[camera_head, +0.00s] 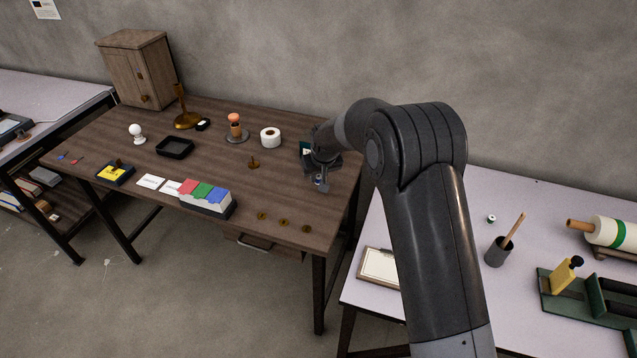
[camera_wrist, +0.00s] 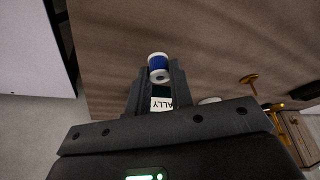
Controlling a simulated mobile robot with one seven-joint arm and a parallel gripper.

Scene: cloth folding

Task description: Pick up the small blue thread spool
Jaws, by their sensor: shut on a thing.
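The small blue thread spool (camera_wrist: 158,66), with white ends, sits between the fingertips of my gripper (camera_wrist: 159,76) in the wrist view. My gripper is shut on it. In the head view my gripper (camera_head: 322,180) is over the right end of the brown wooden table (camera_head: 215,165); the spool cannot be made out clearly there. The wrist view does not clearly show how far the spool is from the tabletop.
A dark item with a white label (camera_wrist: 161,104) shows beyond the fingers. Several brass discs (camera_head: 284,222) lie near the front edge. A pale table (camera_head: 520,195) stands at right.

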